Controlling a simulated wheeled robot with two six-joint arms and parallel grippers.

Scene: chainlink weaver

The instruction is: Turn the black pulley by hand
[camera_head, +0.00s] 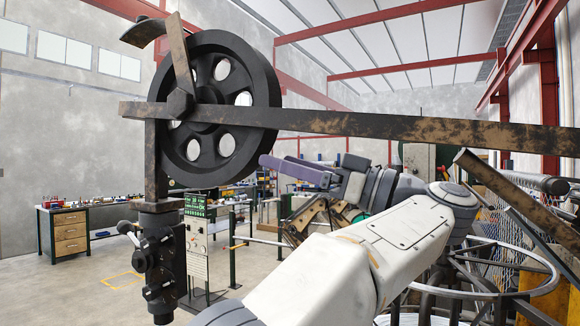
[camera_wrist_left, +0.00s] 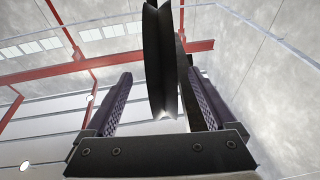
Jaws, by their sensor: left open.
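The black pulley (camera_head: 219,96), a spoked wheel with round holes, is mounted upright on a rusty dark metal frame at the upper left of the head view. My left gripper (camera_head: 280,164) is to the right of the pulley's lower rim, with its purple fingers pointing left. In the left wrist view the gripper (camera_wrist_left: 160,82) is open, with one finger on each side. The pulley's grooved rim (camera_wrist_left: 160,55) shows edge-on between the fingers, with gaps on both sides. I cannot tell how deep it sits between them. My right gripper is not in view.
A long rusty bar (camera_head: 400,127) runs from the pulley to the right, above my left arm. A dark post with a valve-like fitting (camera_head: 160,262) stands below the pulley. Wire reels and a white ring frame (camera_head: 508,250) are at right. A workbench (camera_head: 65,230) stands far left.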

